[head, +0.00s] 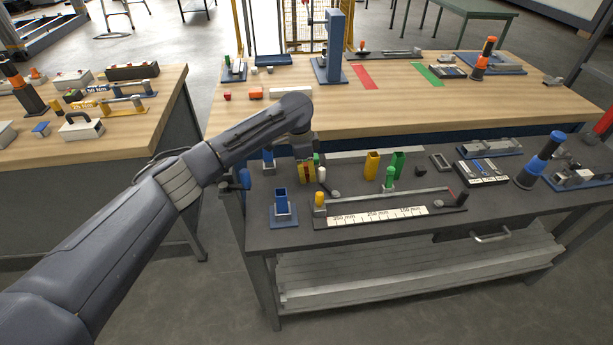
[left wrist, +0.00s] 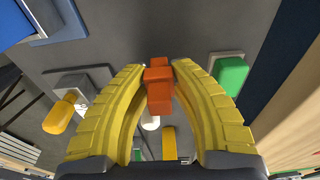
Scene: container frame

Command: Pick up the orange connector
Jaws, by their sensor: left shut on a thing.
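My left gripper (head: 306,172) is over the dark front bench, its yellow fingers pointing down. The left wrist view shows the gripper (left wrist: 160,66) shut on the orange connector (left wrist: 158,90), a small blocky part between the two fingertips. In the head view only a small red-orange bit of the connector (head: 307,173) shows between the fingers. I cannot tell whether it touches the bench. My right gripper is not in view.
A blue holder (head: 282,207) and a ruler-marked tray (head: 390,209) lie in front of the gripper. A white peg (head: 321,174) stands close by. A yellow block (head: 372,165) and a green block (head: 398,164) stand to the right. A wooden table (head: 400,115) lies behind.

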